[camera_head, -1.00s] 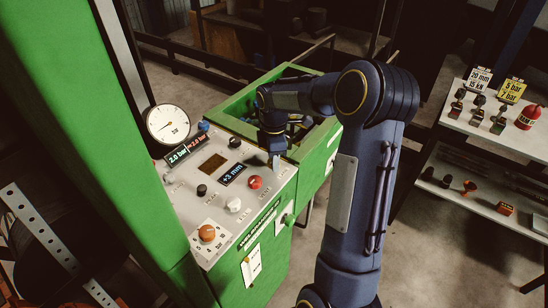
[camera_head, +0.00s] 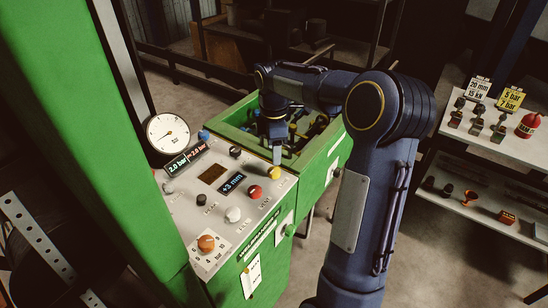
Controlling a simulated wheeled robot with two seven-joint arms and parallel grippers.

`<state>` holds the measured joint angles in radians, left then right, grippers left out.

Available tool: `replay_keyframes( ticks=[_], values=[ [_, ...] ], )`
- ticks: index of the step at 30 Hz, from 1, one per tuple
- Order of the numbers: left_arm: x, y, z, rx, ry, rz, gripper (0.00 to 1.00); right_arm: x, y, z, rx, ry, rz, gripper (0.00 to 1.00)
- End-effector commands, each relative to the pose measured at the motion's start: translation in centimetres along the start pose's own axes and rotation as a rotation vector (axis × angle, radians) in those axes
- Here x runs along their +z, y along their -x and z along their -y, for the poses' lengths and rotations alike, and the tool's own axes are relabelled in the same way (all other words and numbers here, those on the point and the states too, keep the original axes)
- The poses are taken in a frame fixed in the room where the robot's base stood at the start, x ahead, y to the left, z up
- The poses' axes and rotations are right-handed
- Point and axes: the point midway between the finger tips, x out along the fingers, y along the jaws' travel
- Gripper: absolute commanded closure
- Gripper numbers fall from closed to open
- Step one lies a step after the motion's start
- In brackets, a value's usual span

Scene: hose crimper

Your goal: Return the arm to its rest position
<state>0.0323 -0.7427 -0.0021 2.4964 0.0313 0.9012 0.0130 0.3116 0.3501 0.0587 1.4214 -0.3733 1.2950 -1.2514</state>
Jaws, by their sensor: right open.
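My right arm (camera_head: 364,215) comes up from the bottom right, bends at the elbow and reaches left over the green tray of the machine. My right gripper (camera_head: 276,154) points down near the far right corner of the control panel (camera_head: 188,220). It is open and holds nothing that I can see. Its tip appears just above a yellow button (camera_head: 275,172); whether they touch cannot be told. My left gripper is not in view.
The panel has a red button (camera_head: 254,192), a white knob (camera_head: 233,214), an orange knob (camera_head: 206,243) and a +3 mm display (camera_head: 232,183). A pressure gauge (camera_head: 168,133) stands behind it. The green tray (camera_head: 331,148) holds dark parts. A shelf (camera_head: 489,137) stands right.

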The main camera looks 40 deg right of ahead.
Motion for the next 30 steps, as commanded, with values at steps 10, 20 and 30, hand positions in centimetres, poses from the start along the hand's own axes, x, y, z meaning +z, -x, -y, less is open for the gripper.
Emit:
replay_keyframes(
  ticks=[10,20,30],
  values=[
    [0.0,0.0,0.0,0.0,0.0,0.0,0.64,0.0,0.4,0.0,0.0,0.001,0.0,0.44],
    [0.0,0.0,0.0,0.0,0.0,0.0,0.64,-0.1,0.7,0.4,0.005,-0.013,-0.007,0.44],
    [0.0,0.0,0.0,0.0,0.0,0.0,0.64,-2.4,5.1,11.0,0.085,-0.419,-0.203,0.44]
  ],
)
